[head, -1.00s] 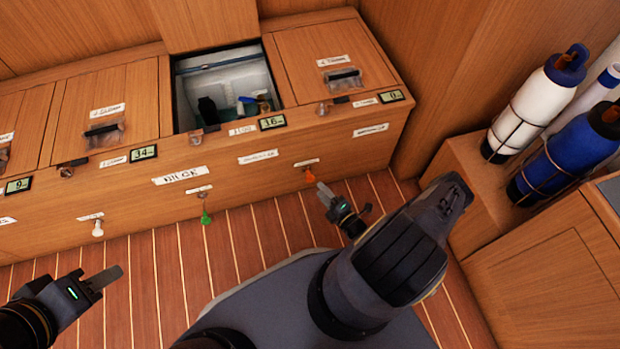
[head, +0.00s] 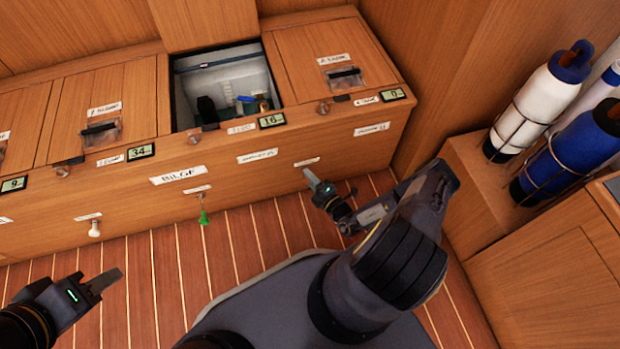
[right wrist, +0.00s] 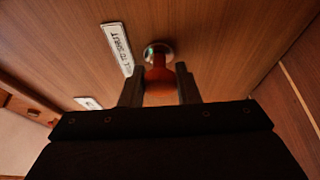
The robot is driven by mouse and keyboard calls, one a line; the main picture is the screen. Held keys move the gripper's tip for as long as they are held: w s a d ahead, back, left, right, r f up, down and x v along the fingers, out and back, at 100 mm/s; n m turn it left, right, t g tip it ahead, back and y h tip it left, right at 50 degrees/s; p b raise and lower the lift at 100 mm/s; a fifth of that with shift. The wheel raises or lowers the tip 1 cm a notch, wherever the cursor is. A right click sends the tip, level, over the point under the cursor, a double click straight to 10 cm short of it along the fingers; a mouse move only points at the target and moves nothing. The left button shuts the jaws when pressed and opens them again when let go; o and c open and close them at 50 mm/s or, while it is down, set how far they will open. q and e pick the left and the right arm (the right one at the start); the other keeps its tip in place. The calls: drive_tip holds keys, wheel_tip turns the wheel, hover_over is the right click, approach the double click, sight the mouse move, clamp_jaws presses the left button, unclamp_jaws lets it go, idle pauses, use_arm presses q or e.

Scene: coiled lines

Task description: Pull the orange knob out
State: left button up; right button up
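The orange knob (right wrist: 160,76) sits between the two fingers of my right gripper (right wrist: 160,90) in the right wrist view, its stem running to a round metal collar on the wooden front. In the head view my right gripper (head: 313,179) is at the locker front, under a small white label (head: 307,162), and hides the knob. My left gripper (head: 105,281) is low at the left, away from the front; its finger gap does not show.
A green knob (head: 204,217) and a white knob (head: 94,228) hang on the same front further left. An open locker bin (head: 225,85) is above. Strapped white (head: 545,95) and blue (head: 570,150) bottles stand at the right. The planked floor is clear.

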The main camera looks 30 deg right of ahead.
clamp_jaws()
drive_tip(key=s, duration=0.2)
drive_tip(key=s+a, duration=0.1)
drive_tip(key=s, duration=0.2)
drive_tip(key=shift+s+a, duration=0.15)
drive_tip(key=o, duration=0.6)
unclamp_jaws()
drive_tip(key=s, duration=0.2)
drive_tip(key=s+p, duration=0.1)
drive_tip(key=s, duration=0.2)
drive_tip(key=s+d, duration=0.1)
drive_tip(key=s, duration=0.1)
drive_tip(key=shift+s+d+p, duration=0.1)
drive_tip(key=shift+s+p, duration=0.25)
